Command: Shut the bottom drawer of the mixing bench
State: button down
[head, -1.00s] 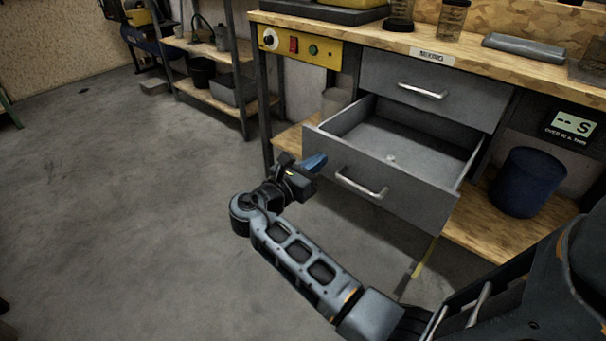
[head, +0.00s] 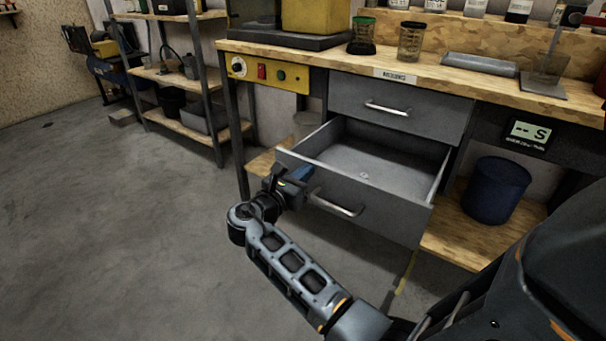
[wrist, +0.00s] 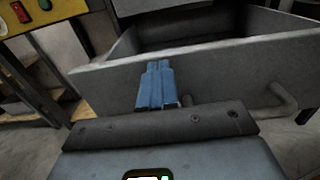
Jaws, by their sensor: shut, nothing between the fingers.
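The bottom drawer (head: 388,213) of the mixing bench (head: 300,50) is pulled well out, with a bar handle (head: 336,205) on its grey front. A small pale object (head: 364,175) lies inside it. The upper drawer (head: 398,108) is shut. My gripper (head: 303,173) is at the left part of the bottom drawer's front, left of the handle. In the wrist view its blue fingers (wrist: 157,86) are together and empty, pointing at the drawer front (wrist: 225,75). I cannot tell whether they touch it. The handle also shows at the right of the wrist view (wrist: 275,105).
A blue bin (head: 497,190) stands on the bench's lower shelf, right of the drawer. Jars, including a green-lidded one (head: 363,36), and a grey tray (head: 480,65) are on the benchtop. A shelving rack (head: 185,80) stands behind left. The floor at left is clear.

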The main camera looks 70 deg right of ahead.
jog(key=x, duration=2.8)
jog(key=shift+s, duration=0.25)
jog(key=shift+s+d+r, duration=0.1)
jog(key=shift+d+r, duration=0.05)
jog(key=shift+d, duration=0.05)
jog(key=shift+a, duration=0.1)
